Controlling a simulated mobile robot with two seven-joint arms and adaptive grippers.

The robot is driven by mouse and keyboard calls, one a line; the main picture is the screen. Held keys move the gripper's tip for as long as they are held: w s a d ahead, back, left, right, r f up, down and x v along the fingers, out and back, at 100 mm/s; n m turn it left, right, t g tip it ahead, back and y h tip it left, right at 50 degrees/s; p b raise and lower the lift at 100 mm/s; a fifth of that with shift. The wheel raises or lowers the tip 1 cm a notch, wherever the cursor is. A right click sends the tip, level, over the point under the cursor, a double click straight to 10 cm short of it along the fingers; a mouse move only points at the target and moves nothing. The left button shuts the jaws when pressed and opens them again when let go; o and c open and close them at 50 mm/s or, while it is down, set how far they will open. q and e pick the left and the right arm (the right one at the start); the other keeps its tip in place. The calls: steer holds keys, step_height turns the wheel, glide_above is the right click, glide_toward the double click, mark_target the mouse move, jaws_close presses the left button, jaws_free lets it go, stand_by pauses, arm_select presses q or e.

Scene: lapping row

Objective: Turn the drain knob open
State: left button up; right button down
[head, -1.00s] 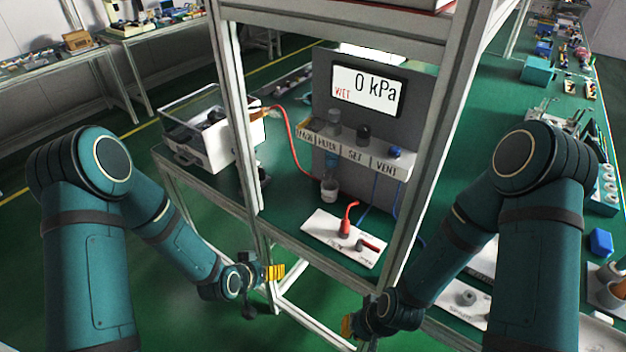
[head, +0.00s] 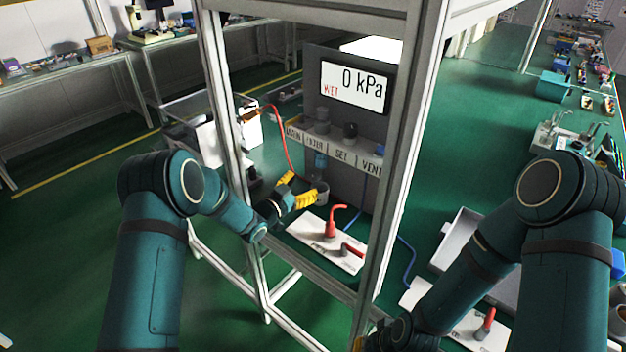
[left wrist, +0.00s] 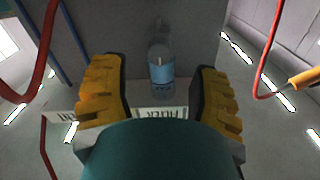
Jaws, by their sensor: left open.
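The filter bowl (head: 320,160), clear with a blue band, hangs under the shelf's filter label in the head view. In the left wrist view the bowl (left wrist: 161,72) appears upside down, centred between my fingers and beyond them. A small grey part shows at its end, but I cannot clearly make out the drain knob. My left gripper (head: 298,189) is open and empty, with yellow fingers, in front of the panel and below the bowl; its fingers also flank the left wrist view (left wrist: 161,100). My right gripper (head: 359,343) is barely visible at the bottom edge.
The display (head: 355,87) reads 0 kPa and WET. A grey cup (head: 321,190) stands behind my left fingers. A white plate (head: 312,238) with red handles lies below them. Frame posts (head: 400,170) stand either side; a red hose (head: 283,140) hangs left of the bowl.

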mark_target(313, 178)
arm_select(q)
steer(key=shift+b+x, duration=0.3)
steer(key=shift+x, duration=2.3)
jaws_close()
